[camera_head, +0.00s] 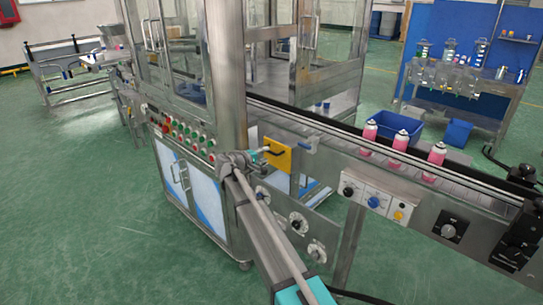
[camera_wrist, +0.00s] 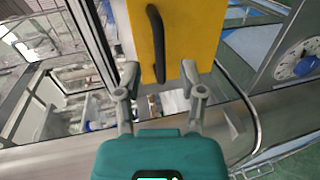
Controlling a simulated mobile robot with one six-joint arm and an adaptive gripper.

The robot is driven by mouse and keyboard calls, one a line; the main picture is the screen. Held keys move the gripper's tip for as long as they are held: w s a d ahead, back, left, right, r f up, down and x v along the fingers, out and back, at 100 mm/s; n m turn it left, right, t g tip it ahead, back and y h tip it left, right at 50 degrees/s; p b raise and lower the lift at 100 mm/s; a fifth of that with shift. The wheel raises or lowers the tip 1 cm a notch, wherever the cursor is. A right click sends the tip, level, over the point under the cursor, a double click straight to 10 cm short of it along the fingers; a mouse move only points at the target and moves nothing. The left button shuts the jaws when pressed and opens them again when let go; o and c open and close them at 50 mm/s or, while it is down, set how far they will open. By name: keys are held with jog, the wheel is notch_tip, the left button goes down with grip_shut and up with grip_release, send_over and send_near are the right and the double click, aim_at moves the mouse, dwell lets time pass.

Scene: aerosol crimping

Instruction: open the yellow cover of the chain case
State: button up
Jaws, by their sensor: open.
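The yellow cover (camera_head: 283,162) is a small plate on the side of the conveyor frame, with a black handle (camera_head: 275,151) on it. In the wrist view the yellow cover (camera_wrist: 195,30) fills the top centre, and its black bar handle (camera_wrist: 156,42) runs down the picture. My gripper (camera_wrist: 160,73) is open, with a fingertip on either side of the handle's lower end. I cannot tell whether the fingers touch the cover. In the head view my gripper (camera_head: 258,153) is just left of the cover. The cover looks closed; what is behind it is hidden.
A metal post (camera_head: 225,80) and a panel of coloured buttons (camera_head: 190,138) stand left of my gripper. The conveyor (camera_head: 470,185) runs right, carrying pink cans (camera_head: 399,143). Round dials (camera_head: 297,222) sit below the cover. Green floor is free at left.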

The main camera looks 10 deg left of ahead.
aim_at(271, 153)
jog(key=shift+b+x, duration=0.4)
jog(key=shift+x, duration=1.95)
grip_shut()
